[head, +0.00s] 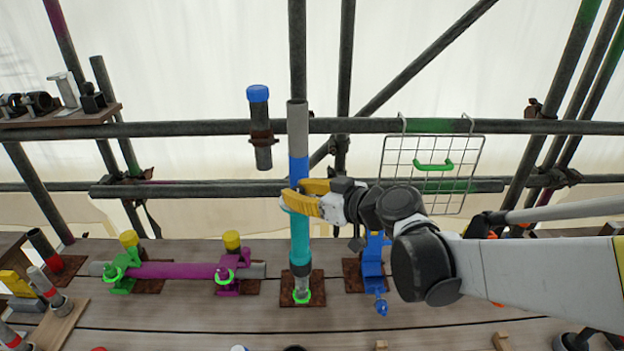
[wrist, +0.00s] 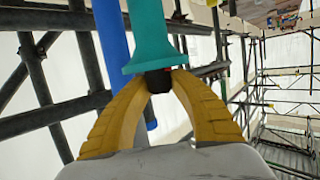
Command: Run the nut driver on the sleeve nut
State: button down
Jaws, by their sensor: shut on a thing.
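A long teal tool (head: 300,240), which looks like the nut driver, stands upright against the central pole above the deck. My gripper (head: 290,200), with yellow fingers, is at its upper end. In the wrist view, my fingertips (wrist: 160,78) are shut on a short black part right beside the flange of the teal tool (wrist: 148,35). A blue section (head: 298,170) of the pole shows just above my fingers. A dark fitting and a bright green ring (head: 302,297) are at the pole's foot. I cannot tell which part is the sleeve nut.
A blue clamp-like stand (head: 374,265) is close right of the pole. A purple tube (head: 175,270) lies in clamps at left. A wire basket (head: 432,170) hangs at right. A blue-capped post (head: 259,125) is left of the pole. Scaffold bars cross behind.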

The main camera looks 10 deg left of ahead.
aim_at(305, 234)
notch_tip(305, 234, down, 11)
jog(key=b, duration=0.9)
jog(key=shift+s+d+f+b, duration=0.1)
jog(key=shift+f+b, duration=0.1)
jog(key=shift+b, duration=0.3)
jog(key=shift+f, duration=0.3)
dwell(1.1)
jog(key=shift+r, duration=0.1)
